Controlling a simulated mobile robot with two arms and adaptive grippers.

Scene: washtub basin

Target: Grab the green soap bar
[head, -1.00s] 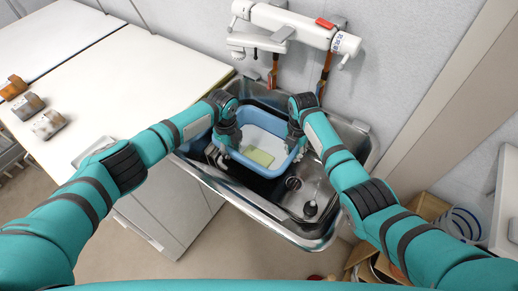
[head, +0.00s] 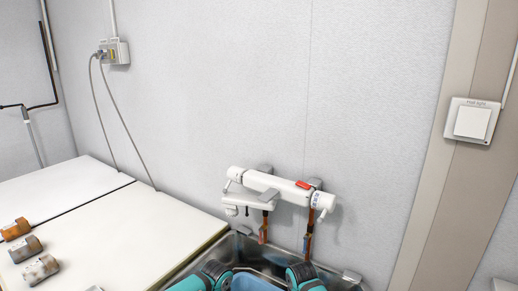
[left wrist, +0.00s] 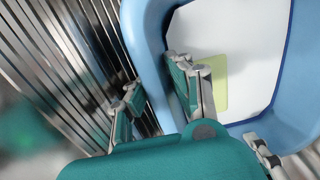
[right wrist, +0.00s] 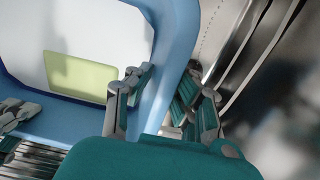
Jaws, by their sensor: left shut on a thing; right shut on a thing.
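The pale green soap bar (left wrist: 219,82) lies flat on the white floor of the blue tub (left wrist: 150,35); it also shows in the right wrist view (right wrist: 80,78). My left gripper (left wrist: 160,100) is shut on the tub's left rim, one finger inside and one outside. My right gripper (right wrist: 162,100) is shut on the opposite rim in the same way. Neither gripper touches the soap. In the head view only a sliver of the tub (head: 255,284) shows between my arms; the soap is out of that view.
The metal sink (head: 180,274) surrounds the tub. A white faucet (head: 275,190) with a red part is on the wall above it. A white counter (head: 120,235) with several cylindrical items (head: 25,250) is at left. A light switch (head: 472,122) is at right.

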